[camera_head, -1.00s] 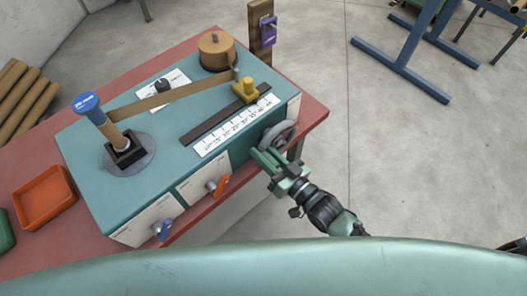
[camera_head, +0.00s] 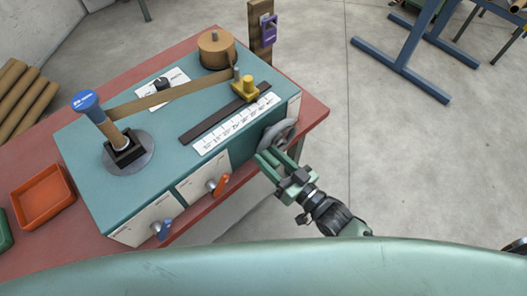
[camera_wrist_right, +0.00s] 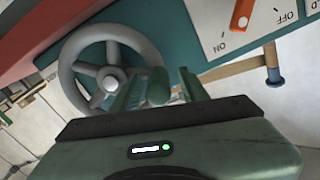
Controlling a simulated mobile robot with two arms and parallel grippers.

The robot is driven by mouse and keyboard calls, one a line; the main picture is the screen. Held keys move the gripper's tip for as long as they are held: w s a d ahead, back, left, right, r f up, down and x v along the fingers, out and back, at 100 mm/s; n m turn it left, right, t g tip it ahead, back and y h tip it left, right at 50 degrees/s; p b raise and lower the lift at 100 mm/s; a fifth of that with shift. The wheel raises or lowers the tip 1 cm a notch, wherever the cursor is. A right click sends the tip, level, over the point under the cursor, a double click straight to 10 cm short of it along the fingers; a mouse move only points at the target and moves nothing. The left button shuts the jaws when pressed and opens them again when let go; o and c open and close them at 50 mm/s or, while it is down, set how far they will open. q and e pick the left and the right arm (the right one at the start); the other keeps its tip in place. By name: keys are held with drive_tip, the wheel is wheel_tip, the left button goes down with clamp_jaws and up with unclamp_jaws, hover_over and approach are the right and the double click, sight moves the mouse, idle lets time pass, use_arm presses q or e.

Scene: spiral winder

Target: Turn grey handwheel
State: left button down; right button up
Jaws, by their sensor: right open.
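The grey handwheel (camera_head: 281,133) is on the right end of the teal winder (camera_head: 80,180), partly hidden in the head view. In the right wrist view the wheel's spokes, hub (camera_wrist_right: 112,81) and rim show at the left. My right gripper (camera_head: 268,160) is open beside the wheel's near lower rim. In the wrist view its two fingers (camera_wrist_right: 160,92) stand right of the hub, overlapping the rim's right side. A rounded dark green piece (camera_wrist_right: 158,84) shows between them; I cannot tell whether it is the wheel's handle or whether anything touches it. My left gripper is not in view.
The winder stands on a red table (camera_head: 312,112). An orange switch (camera_head: 218,186) and a blue one (camera_head: 162,230) stick out of its front face. An orange tray (camera_head: 43,221) lies at the left. The floor right of the table is clear nearby.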

sight(277, 167)
drive_tip(key=b+v, duration=0.1)
drive_tip(key=v, duration=0.4)
drive_tip(key=shift+s, duration=0.1)
idle(0.5)
